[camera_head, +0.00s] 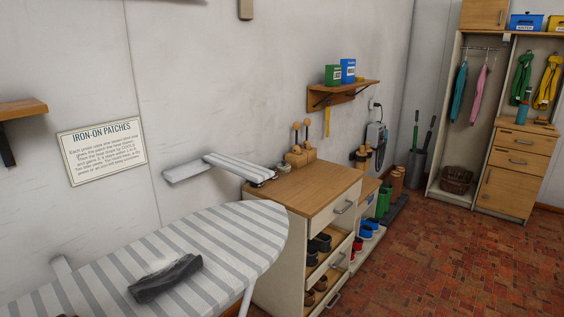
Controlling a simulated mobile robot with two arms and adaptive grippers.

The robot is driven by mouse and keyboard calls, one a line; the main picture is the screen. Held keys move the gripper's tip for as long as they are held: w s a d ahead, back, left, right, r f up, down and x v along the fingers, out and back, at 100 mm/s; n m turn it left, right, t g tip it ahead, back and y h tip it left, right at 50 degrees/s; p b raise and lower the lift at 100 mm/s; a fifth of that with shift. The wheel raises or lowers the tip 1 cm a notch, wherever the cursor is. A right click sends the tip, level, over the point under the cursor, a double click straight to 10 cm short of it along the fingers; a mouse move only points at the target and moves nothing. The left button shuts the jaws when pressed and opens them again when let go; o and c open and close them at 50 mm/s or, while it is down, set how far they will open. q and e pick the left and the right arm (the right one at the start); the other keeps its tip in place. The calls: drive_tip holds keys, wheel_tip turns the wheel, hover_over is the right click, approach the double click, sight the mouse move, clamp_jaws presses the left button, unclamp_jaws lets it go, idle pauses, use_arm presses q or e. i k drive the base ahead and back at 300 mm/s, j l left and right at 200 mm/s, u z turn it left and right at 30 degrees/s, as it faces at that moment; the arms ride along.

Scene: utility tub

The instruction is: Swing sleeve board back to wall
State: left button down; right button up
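The sleeve board (238,166) is a small, narrow board with a grey and white striped cover. It sticks out from the wall into the room, above the large ironing board and near the left end of the wooden-topped cabinet. A pale bracket or plate (184,172) shows at its left, against the wall. The board's dark tip is close to the cabinet's back left corner; I cannot tell whether they touch. Neither of my grippers is in view.
A large striped ironing board (240,226) fills the lower left, with a dark folded item (165,278) on it. The cabinet (318,186) stands right of it, with a wooden holder (300,156) on top. The brick floor (440,260) is clear at right.

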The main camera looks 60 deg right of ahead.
sight(252, 172)
drive_tip(key=z, duration=1.55)
